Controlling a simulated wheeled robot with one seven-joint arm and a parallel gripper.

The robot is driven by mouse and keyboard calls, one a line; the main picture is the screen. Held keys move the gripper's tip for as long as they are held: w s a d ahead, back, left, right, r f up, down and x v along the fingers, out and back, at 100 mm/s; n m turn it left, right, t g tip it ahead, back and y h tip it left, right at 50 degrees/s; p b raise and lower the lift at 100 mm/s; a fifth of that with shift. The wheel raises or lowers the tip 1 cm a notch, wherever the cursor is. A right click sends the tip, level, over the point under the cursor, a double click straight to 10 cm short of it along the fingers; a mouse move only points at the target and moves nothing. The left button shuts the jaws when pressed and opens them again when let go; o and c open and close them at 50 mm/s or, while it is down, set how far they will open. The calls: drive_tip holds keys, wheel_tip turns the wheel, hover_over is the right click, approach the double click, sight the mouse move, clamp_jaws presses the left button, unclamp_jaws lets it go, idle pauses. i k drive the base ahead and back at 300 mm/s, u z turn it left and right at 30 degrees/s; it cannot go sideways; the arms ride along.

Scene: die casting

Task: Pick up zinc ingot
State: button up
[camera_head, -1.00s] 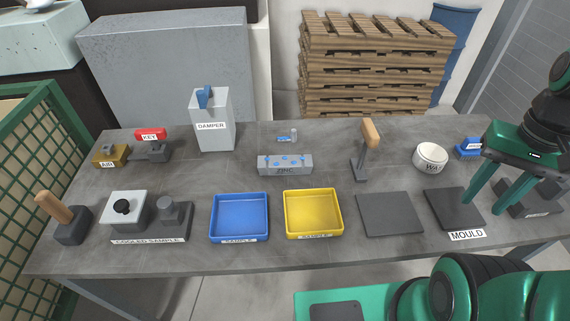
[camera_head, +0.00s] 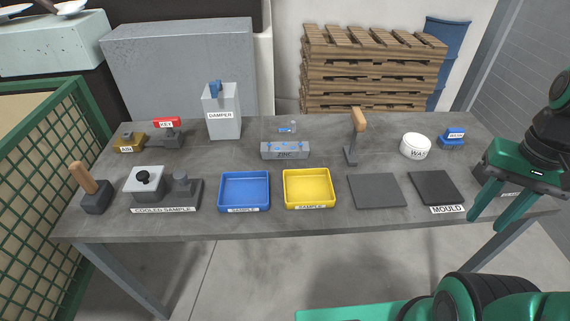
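The zinc ingot (camera_head: 285,151) is a grey block with blue spots on top and a "ZINC" label on its front. It lies on the table in the middle, behind the blue and yellow trays, with nothing on top of it. My gripper (camera_head: 485,216) is at the right end of the table, far to the right of the ingot. Its two green fingers point down and stand apart, with nothing seen between them.
A blue tray (camera_head: 244,206) and a yellow tray (camera_head: 308,204) stand in front of the ingot. A small clear item (camera_head: 287,127) is behind it. A wooden-handled tool (camera_head: 355,137) stands to its right, a damper box (camera_head: 222,112) to its left. Dark plates (camera_head: 376,190) lie front right.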

sight(274, 150)
drive_tip(key=z, duration=1.35)
drive_tip(key=k, duration=1.65)
drive_tip(key=u, duration=1.8)
drive_tip(key=i, duration=1.65)
